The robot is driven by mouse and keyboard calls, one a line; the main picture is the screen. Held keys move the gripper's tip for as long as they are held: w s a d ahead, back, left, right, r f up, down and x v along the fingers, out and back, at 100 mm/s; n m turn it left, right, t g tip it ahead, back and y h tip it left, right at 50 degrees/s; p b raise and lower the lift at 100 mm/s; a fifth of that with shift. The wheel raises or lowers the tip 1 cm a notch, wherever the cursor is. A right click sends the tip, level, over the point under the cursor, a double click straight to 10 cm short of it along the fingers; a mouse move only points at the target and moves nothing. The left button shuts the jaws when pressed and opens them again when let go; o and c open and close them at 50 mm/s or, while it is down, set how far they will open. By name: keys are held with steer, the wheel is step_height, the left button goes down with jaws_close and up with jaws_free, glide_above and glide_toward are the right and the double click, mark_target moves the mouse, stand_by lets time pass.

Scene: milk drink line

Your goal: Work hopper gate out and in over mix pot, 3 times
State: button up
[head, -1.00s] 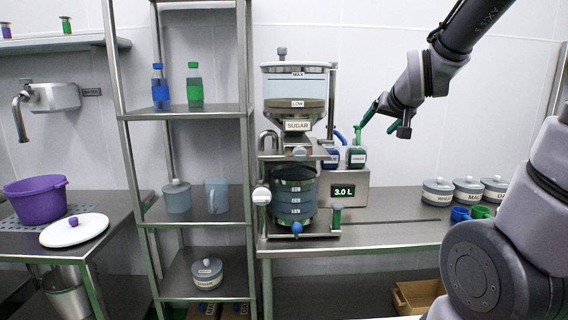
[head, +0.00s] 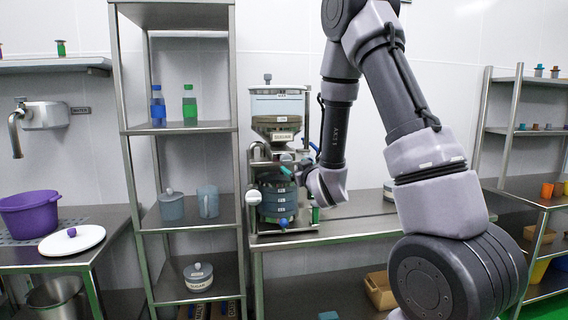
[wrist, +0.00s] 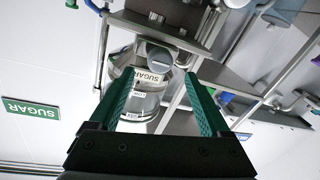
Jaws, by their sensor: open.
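The sugar hopper (head: 278,105) stands above the blue mix pot (head: 278,207), which has level marks. In the wrist view the hopper (wrist: 137,100) is upside down, with its SUGAR label facing me. A round grey knob (wrist: 160,52), apparently the hopper gate's handle, shows just beyond my fingertips. My gripper (head: 292,165) is at the gate's height, in front of the hopper outlet, and hides the gate in the head view. In the wrist view my gripper (wrist: 162,75) has its green fingers wide apart, with nothing held. I cannot tell whether the gate is in or out.
A steel shelf rack (head: 178,131) stands close left of the hopper, with bottles and grey jars. The steel counter (head: 345,229) runs right of the pot. A white ball-ended lever (head: 253,197) sticks out at the pot's left. A second rack (head: 511,130) is at far right.

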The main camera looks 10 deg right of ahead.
mark_target(288, 161)
steer(key=w, duration=0.3)
steer(key=w+a, duration=0.1)
steer(key=w, duration=0.5)
steer(key=shift+a, duration=0.15)
jaws_close()
